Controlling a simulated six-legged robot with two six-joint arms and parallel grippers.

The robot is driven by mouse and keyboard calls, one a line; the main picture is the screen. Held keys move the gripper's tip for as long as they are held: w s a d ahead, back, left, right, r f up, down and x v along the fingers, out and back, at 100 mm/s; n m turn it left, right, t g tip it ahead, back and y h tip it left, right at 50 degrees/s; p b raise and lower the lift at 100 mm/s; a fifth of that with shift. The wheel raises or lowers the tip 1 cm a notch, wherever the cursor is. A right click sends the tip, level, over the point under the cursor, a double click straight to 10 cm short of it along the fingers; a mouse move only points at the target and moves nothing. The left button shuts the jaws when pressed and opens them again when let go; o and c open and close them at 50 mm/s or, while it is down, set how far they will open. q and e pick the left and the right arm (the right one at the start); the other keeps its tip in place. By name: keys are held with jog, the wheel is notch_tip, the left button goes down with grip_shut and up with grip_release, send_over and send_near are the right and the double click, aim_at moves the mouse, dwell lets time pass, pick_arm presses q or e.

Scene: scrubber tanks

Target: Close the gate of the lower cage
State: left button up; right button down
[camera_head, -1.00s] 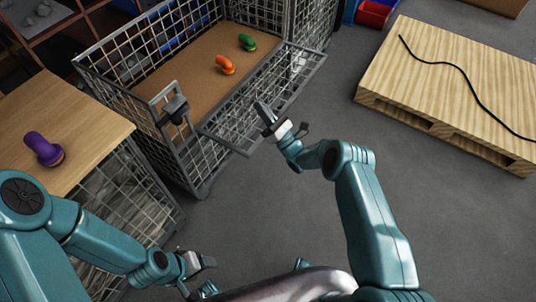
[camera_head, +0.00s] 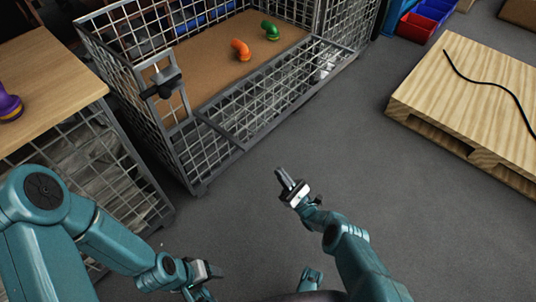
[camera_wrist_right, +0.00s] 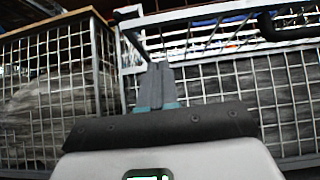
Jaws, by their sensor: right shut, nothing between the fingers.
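The wire-mesh lower cage (camera_head: 165,142) stands at upper centre in the head view. Its gate (camera_head: 285,95), a mesh panel in a grey frame, is folded down and outward along the front, leaving the upper front open. My right gripper (camera_head: 281,176) is shut and empty, over the floor in front of the gate and apart from it in the picture. In the right wrist view its closed fingers (camera_wrist_right: 158,82) point toward the cage mesh (camera_wrist_right: 225,80). My left gripper (camera_head: 212,269) is low in the head view; its jaw opening is unclear.
An orange (camera_head: 240,48) and a green (camera_head: 269,30) object lie inside the cage. A wood-topped cage (camera_head: 45,85) stands left, and a pallet (camera_head: 455,105) with black cable right. Grey floor between is clear.

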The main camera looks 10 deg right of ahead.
pick_arm(q)
jog(key=r+p, duration=0.1)
jog(key=p, duration=0.1)
jog(key=r+p, duration=0.2)
jog(key=shift+s+d, duration=0.15)
jog(key=shift+s, duration=0.25)
pick_arm(e)
jog(key=s+r+x, duration=0.1)
jog(key=x, duration=1)
jog(key=shift+d+r, duration=0.25)
jog(key=shift+d, duration=0.1)
pick_arm(q)
jog(key=shift+f, duration=0.15)
pick_arm(e)
jog(key=shift+w, duration=0.2)
